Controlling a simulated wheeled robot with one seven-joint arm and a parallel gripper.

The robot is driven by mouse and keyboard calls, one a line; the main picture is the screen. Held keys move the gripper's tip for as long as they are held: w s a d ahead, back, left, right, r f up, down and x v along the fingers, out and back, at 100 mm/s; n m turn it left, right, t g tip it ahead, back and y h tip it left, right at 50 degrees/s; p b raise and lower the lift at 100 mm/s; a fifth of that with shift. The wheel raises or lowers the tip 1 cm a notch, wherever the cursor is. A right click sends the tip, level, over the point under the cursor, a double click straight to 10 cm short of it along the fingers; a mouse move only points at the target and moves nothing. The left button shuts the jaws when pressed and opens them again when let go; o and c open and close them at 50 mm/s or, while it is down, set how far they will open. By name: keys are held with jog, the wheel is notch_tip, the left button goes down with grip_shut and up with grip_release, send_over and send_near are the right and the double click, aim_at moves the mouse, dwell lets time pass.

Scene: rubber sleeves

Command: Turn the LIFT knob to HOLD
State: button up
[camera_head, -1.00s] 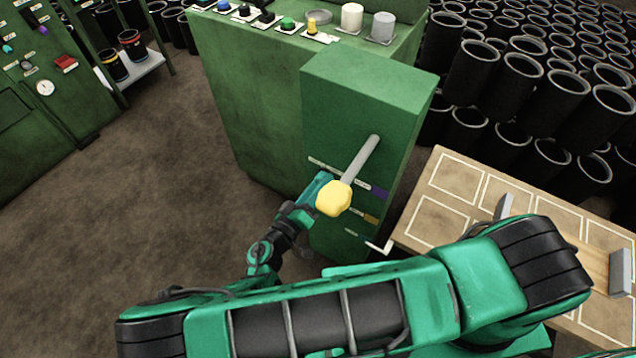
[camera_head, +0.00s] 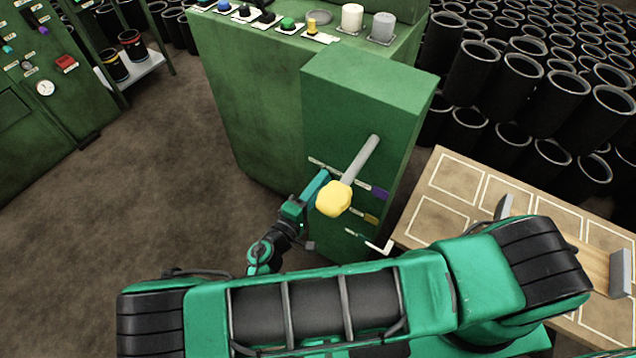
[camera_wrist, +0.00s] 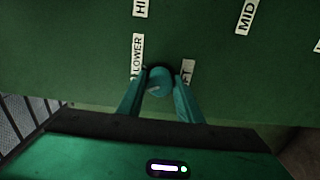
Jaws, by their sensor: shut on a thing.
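The knob (camera_wrist: 160,76) is a round teal cap with a dark base and a pale mark on its face, in the middle of the wrist view. A LOWER label (camera_wrist: 137,55) is on its left. A label ending in FT (camera_wrist: 187,72) is on its right, partly hidden by a finger. I cannot read a HOLD label. My gripper (camera_wrist: 160,88) has one finger on each side of the knob and is shut on it. In the head view my gripper (camera_head: 322,178) is at the green cabinet's front (camera_head: 350,115), and the knob cannot be made out there.
A grey lever with a yellow grip (camera_head: 334,198) juts out close beside my gripper. A white L-shaped handle (camera_head: 380,247) is lower right. Other labels, including MID (camera_wrist: 247,15), are on the panel. A marked wooden table (camera_head: 425,222) and stacked black sleeves (camera_head: 470,70) are on the right.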

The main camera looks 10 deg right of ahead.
jog(key=shift+a+f, duration=0.1)
dwell(0.4)
jog(key=o, duration=1)
jog(key=shift+o, duration=0.2)
jog(key=v, duration=1)
jog(key=shift+s+a, duration=0.25)
